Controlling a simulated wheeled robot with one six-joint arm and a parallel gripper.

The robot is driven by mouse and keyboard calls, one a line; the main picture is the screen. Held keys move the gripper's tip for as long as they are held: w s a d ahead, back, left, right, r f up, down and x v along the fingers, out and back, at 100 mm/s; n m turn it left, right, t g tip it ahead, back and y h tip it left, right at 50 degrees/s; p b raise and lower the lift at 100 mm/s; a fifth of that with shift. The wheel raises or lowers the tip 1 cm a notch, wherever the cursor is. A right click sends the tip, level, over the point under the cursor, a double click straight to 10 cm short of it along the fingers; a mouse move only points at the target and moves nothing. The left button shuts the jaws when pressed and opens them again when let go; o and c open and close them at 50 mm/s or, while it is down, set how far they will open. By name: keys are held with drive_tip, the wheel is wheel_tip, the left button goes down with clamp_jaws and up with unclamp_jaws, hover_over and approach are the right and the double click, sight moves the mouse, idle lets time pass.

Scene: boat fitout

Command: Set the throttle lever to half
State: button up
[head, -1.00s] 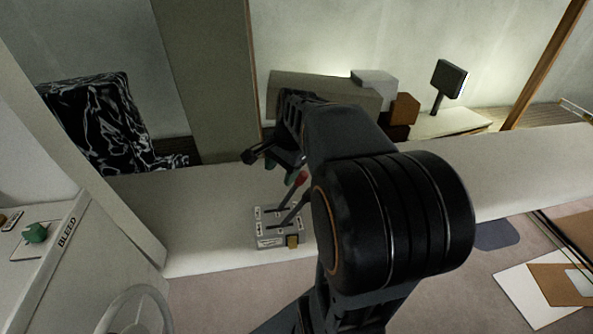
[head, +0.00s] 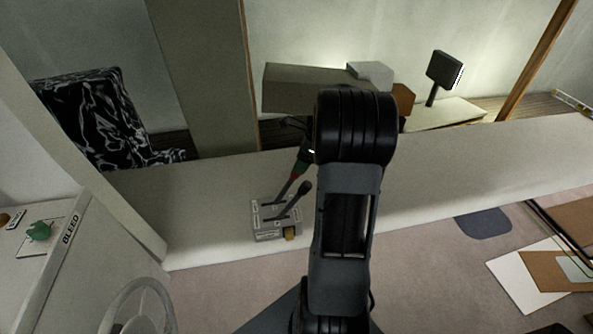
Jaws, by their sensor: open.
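A small grey control box (head: 268,228) sits on the pale ledge and carries two levers leaning up and to the right. The far lever (head: 285,188) has a red knob, its top partly hidden by my gripper. The near lever (head: 297,198) has a black knob and stands clear. The labels are too small to read, so I cannot tell which lever is the throttle. My gripper (head: 302,160) is open at the red knob, its fingers mostly hidden behind my arm. I cannot tell whether it touches the knob.
A yellowish button (head: 290,232) is on the box's front. The pale ledge (head: 430,190) runs across, clear to the right. A white cabinet marked BLEED with a green knob (head: 39,231) and a wheel (head: 137,306) are at left. A patterned seat (head: 85,115) stands behind.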

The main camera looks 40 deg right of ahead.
sight(287, 187)
drive_tip(key=shift+x, duration=2.15)
clamp_jaws()
